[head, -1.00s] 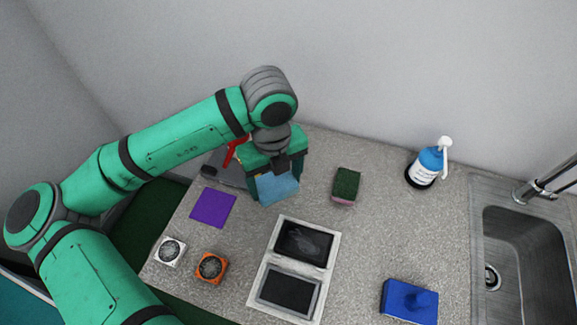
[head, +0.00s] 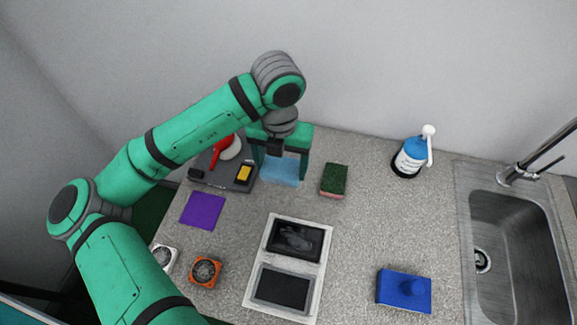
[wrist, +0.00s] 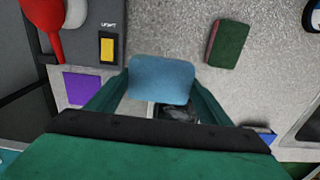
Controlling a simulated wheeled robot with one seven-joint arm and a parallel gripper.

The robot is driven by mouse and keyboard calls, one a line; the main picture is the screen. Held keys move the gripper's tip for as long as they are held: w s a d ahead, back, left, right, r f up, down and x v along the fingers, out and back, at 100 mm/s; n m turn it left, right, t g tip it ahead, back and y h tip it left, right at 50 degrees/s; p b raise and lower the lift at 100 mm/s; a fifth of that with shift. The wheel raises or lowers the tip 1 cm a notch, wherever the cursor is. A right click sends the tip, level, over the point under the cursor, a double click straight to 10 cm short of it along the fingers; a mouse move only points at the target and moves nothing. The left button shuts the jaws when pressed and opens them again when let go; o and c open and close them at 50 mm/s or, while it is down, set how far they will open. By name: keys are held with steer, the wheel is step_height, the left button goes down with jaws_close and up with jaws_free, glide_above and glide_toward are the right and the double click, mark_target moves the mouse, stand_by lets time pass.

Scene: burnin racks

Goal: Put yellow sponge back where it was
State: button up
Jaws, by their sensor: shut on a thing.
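My gripper (head: 280,163) is shut on a light blue, flat, sponge-like block (head: 281,171), which also shows between the fingers in the wrist view (wrist: 161,80). It is held at the back of the counter, right of a dark grey station (head: 212,176). Whether the blue block touches the counter is unclear.
A green sponge (head: 334,178) with a reddish side lies to the right. The sink (head: 515,240) is far right.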

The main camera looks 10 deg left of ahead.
mark_target(288, 160)
steer(key=w+f, duration=0.4)
steer(key=w, duration=0.1)
steer(key=shift+d+f, duration=0.3)
steer(key=shift+f, duration=0.1)
steer(key=shift+w+d+f, duration=0.1)
steer(key=shift+w+f, duration=0.1)
steer(key=shift+f, duration=0.05)
steer(key=shift+w+a+f, duration=0.2)
steer(key=shift+a+f, duration=0.1)
steer(key=shift+f, duration=0.05)
step_height(288, 160, down, 3)
steer(key=shift+w+f, duration=0.1)
steer(key=shift+d+f, duration=0.1)
steer(key=shift+f, duration=0.05)
steer(key=shift+w+f, duration=0.1)
steer(key=shift+f, duration=0.05)
steer(key=o, duration=1)
steer(key=shift+w, duration=0.1)
